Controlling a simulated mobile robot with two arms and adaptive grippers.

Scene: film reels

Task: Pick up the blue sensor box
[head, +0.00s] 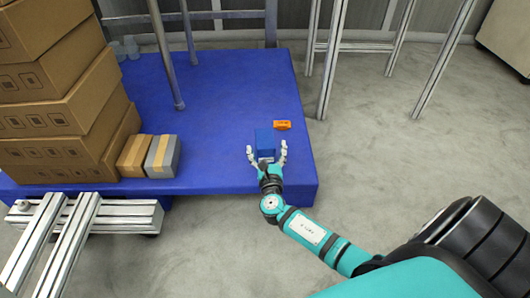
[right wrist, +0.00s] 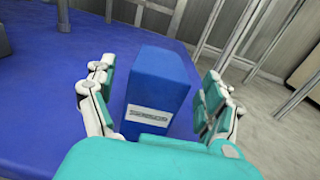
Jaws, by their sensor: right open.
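The blue sensor box (head: 264,141) stands on a blue platform (head: 215,110) near its right front part. In the right wrist view the box (right wrist: 158,85) is upright, with a pale label low on its near face. My right gripper (head: 267,150) is open, with one finger on each side of the box. In the right wrist view its fingers (right wrist: 155,95) show gaps to the box on both sides. The box's far side is hidden. My left gripper is not in view.
A small orange box (head: 282,125) lies just behind and right of the blue box. Stacked cardboard boxes (head: 60,95) and two small boxes, one brown (head: 134,156) and one grey (head: 163,157), stand at left. A metal post (head: 166,55) rises behind. The platform's middle is clear.

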